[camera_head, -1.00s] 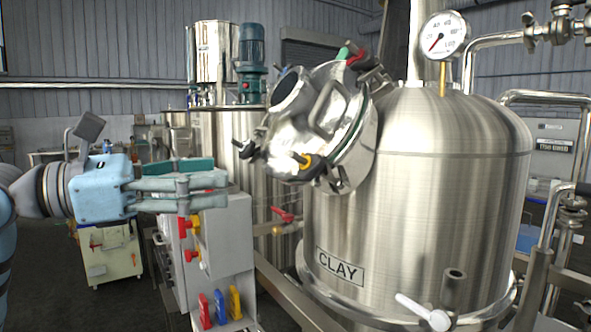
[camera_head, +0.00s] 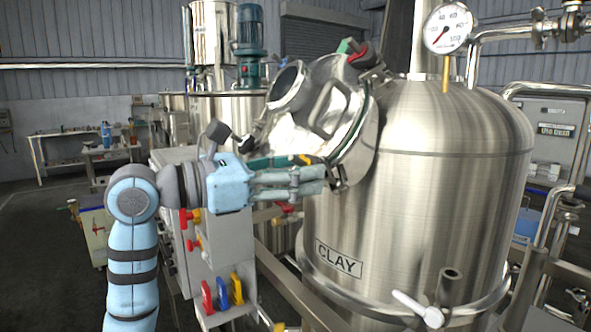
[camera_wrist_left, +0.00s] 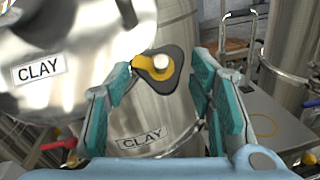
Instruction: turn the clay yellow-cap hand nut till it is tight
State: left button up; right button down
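The yellow-cap hand nut (camera_wrist_left: 157,66), a dark three-lobed knob with a yellow centre, shows between my left fingers in the left wrist view. In the head view only a bit of its yellow (camera_head: 304,159) shows; my fingers hide the rest. It is on the rim side of the tilted round hatch of the steel tank labelled CLAY (camera_head: 420,190). My left gripper (camera_head: 320,172) reaches from the left to the hatch's lower edge. Its teal-padded fingers are open, one on each side of the nut, with gaps visible in the wrist view. My right gripper is not in view.
A red and a dark knob (camera_head: 358,54) sit at the hatch's top. A grey control box (camera_head: 215,250) with red and yellow switches stands below my left wrist. A pressure gauge (camera_head: 447,28) tops the tank. Piping runs along the right.

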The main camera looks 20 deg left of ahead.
pick_arm(q)
jog(key=c, duration=0.7)
jog(key=shift+w+r+m+g+h+p, duration=0.1)
jog(key=shift+r+m+g+h+p, duration=0.2)
jog(key=shift+m+g+p, duration=0.5)
jog(key=shift+f+m, duration=0.25)
jog(key=shift+m, duration=0.25)
jog(key=o, duration=1.1)
jog(key=shift+o, duration=0.2)
jog(key=shift+a, duration=0.15)
jog(key=v, duration=1.2)
jog(key=shift+f, duration=0.15)
